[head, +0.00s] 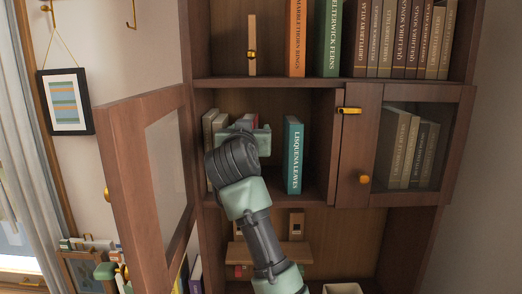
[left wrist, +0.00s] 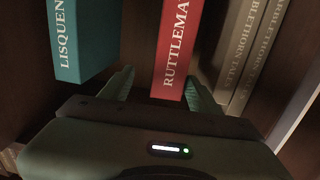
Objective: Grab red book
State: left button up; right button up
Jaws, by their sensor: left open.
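The red book (left wrist: 175,50), with "RUTTLEMA" readable on its spine, stands in the middle cabinet compartment. In the left wrist view its spine lies between the fingers of my left gripper (left wrist: 158,90), which is open. One finger is on each side of the lower end of the spine; I cannot tell whether they touch it. In the head view my left gripper (head: 245,130) reaches into the compartment and hides most of the book; only a little red (head: 252,118) shows above it. My right gripper is not in view.
A teal book (head: 293,155) stands right of my gripper, beige books (head: 210,125) to its left. An open cabinet door (head: 125,170) stands left of my arm. A closed glass door (head: 408,150) is at right. The shelf above (head: 225,82) holds several books.

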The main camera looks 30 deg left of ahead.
aim_at(249, 116)
pick_arm(q)
jog(key=shift+w+a+r+p, duration=0.4)
jog(key=shift+a+p, duration=0.15)
jog(key=shift+p, duration=0.05)
jog(key=shift+w+a+r+p, duration=0.35)
jog(key=shift+w+a+p, duration=0.05)
jog(key=shift+a+p, duration=0.15)
jog(key=shift+p+x, duration=1.1)
jog(key=shift+p, duration=0.05)
jog(key=shift+p+x, duration=0.4)
jog(key=shift+x, duration=0.85)
jog(key=shift+w+f, duration=0.1)
jog(key=shift+f, duration=0.15)
jog(key=c, duration=1.3)
grip_shut()
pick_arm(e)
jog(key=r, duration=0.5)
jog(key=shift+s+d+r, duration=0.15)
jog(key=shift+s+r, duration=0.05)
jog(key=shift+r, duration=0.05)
